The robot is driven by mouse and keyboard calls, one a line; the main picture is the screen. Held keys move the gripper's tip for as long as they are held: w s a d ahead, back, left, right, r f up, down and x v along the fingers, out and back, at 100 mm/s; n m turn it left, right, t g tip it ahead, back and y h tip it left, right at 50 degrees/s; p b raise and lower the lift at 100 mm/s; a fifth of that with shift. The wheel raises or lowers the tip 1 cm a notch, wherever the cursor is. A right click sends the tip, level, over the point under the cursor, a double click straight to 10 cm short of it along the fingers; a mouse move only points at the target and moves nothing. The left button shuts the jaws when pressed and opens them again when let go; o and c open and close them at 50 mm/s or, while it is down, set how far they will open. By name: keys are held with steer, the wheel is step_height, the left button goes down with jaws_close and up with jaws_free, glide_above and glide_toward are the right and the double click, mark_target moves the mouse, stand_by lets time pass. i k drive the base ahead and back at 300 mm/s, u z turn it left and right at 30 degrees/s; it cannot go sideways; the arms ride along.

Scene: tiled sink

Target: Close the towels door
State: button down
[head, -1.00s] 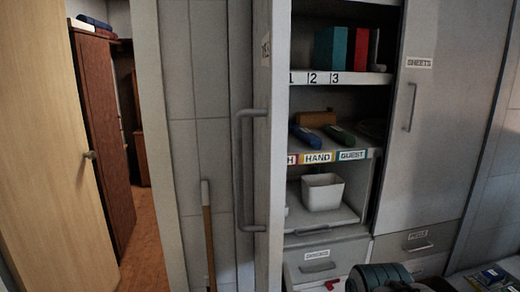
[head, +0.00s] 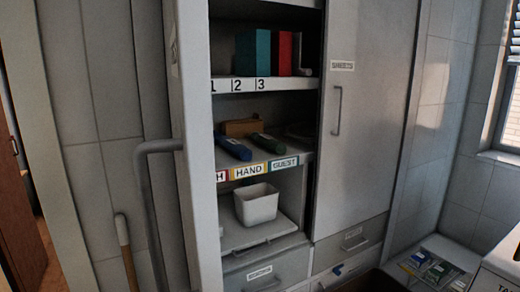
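The open cabinet door (head: 198,180) stands swung out on the left of the shelves in the head view, seen nearly edge-on. Its long grey bar handle (head: 152,200) is on the door's left-facing side. A label on that side is too slanted to read. The open cabinet's shelves (head: 262,160) are exposed, with strips marked 1, 2, 3 and HAND, GUEST. My gripper is not in view, and nothing is seen touching the door.
A shut door marked SHEETS (head: 365,120) is to the right, with drawers (head: 265,275) below. A wooden stick (head: 125,250) leans at the left wall. A low surface with small packets (head: 430,265) is at right.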

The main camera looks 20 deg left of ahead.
mark_target(186, 28)
steer(key=z, duration=0.15)
steer(key=k, duration=1.1)
steer(key=u, duration=1.15)
steer(key=i, duration=0.5)
